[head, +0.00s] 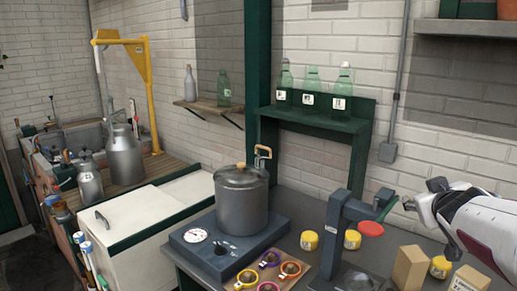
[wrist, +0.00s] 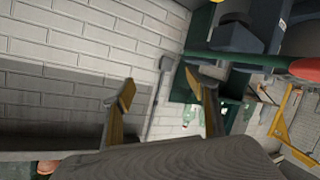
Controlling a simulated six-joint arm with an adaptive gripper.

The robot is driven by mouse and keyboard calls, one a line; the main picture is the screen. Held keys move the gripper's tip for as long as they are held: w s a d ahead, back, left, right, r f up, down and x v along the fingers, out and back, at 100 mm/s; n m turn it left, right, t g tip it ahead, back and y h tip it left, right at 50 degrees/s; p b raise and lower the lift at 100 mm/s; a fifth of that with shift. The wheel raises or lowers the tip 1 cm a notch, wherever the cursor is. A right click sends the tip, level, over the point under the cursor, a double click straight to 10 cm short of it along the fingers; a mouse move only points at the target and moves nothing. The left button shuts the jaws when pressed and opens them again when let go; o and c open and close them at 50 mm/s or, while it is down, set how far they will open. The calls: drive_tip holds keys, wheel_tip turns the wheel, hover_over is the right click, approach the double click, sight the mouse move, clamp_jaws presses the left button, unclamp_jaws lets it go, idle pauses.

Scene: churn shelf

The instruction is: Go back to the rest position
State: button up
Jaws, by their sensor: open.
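My gripper (head: 412,205) is at the right of the head view, raised above the bench and just right of the grey press stand. In the wrist view my gripper (wrist: 165,88) shows its two fingers spread apart with nothing between them. It is open and empty. Behind the fingers in that view are the brick wall and the green shelf, seen at a tilt.
The grey press (head: 345,220) with a red disc (head: 370,229) stands close to my gripper. A lidded pot (head: 241,200) sits on a scale (head: 229,245). Yellow-lidded jars and a cardboard box (head: 410,268) stand below. Bottles line the green shelf (head: 316,122).

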drive_tip(key=s+a+f+g+y, duration=0.2)
drive_tip(key=s+a+f, duration=0.2)
drive_tip(key=s+a, duration=0.5)
drive_tip(key=s+a+f+g+y, duration=0.2)
drive_tip(key=s+a+f, duration=0.3)
drive_tip(key=s+a, duration=0.4)
drive_tip(key=s+a+f+g+y, duration=0.1)
drive_tip(key=s+a+f+g, duration=0.2)
drive_tip(key=s+a, duration=0.6)
drive_tip(key=s+f, duration=0.2)
drive_tip(key=shift+s+y, duration=0.4)
drive_tip(key=shift+o, duration=0.4)
drive_tip(key=shift+r, duration=0.1)
